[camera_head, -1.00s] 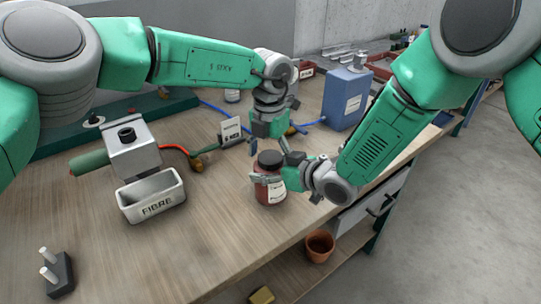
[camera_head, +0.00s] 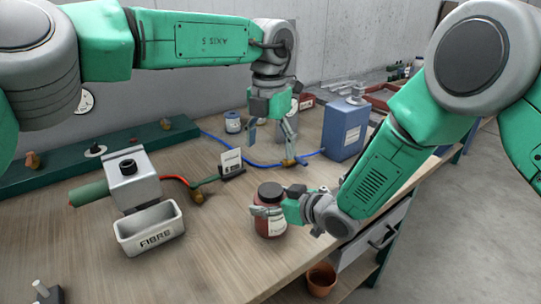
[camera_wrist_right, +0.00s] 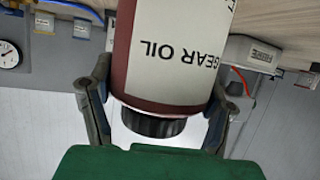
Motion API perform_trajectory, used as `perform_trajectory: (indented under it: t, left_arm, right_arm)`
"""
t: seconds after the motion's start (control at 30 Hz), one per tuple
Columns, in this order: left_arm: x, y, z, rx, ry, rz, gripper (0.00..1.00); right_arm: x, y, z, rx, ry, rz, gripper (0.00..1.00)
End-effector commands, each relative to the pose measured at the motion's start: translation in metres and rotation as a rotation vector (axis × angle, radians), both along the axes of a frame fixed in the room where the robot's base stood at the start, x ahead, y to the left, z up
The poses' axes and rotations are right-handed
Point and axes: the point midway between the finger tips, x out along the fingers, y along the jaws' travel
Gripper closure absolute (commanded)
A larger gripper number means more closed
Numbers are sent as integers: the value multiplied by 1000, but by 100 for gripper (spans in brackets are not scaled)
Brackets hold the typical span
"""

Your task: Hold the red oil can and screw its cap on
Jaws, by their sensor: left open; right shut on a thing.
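The red oil can (camera_head: 272,229) stands upright on the wooden bench with its black cap (camera_head: 270,190) on top. I cannot tell how tightly the cap sits. My right gripper (camera_head: 268,210) comes from the right and is shut around the can's upper body. In the right wrist view the can appears upside down, with its "GEAR OIL" label (camera_wrist_right: 180,50) and the dark cap (camera_wrist_right: 152,124) between my right gripper's fingers (camera_wrist_right: 155,105). My left gripper (camera_head: 270,140) is open and empty, above and behind the can, apart from the cap.
A blue canister (camera_head: 345,130) with a hose stands behind right. A small sign (camera_head: 231,162) stands behind the can. The bench's right edge is near, with a brown pot (camera_head: 320,281) below. Bench between tray and can is clear.

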Motion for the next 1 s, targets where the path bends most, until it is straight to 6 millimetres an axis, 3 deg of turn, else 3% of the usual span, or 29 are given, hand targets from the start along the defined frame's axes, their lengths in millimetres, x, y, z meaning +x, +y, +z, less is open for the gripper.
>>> perform_trajectory:
  t: [0.2, 0.23, 0.3, 0.67, 1.0]
  left_arm:
    - [0, 0, 0, 0, 0, -1, 26]
    - [0, 0, 0, 0, 0, -1, 26]
    - [0, 0, 0, 0, 0, -1, 26]
    - [0, 0, 0, 0, 0, 0, 26]
    - [0, 0, 0, 0, 0, -1, 26]
  right_arm:
    - [0, 0, -1, 0, 1, 1, 100]
    - [-1, 0, -1, 0, 1, 1, 24]
    - [0, 0, -1, 0, 1, 1, 3]
    - [-3, -4, 2, -1, 0, -1, 3]
    - [-42, -49, 26, 0, 2, -2, 3]
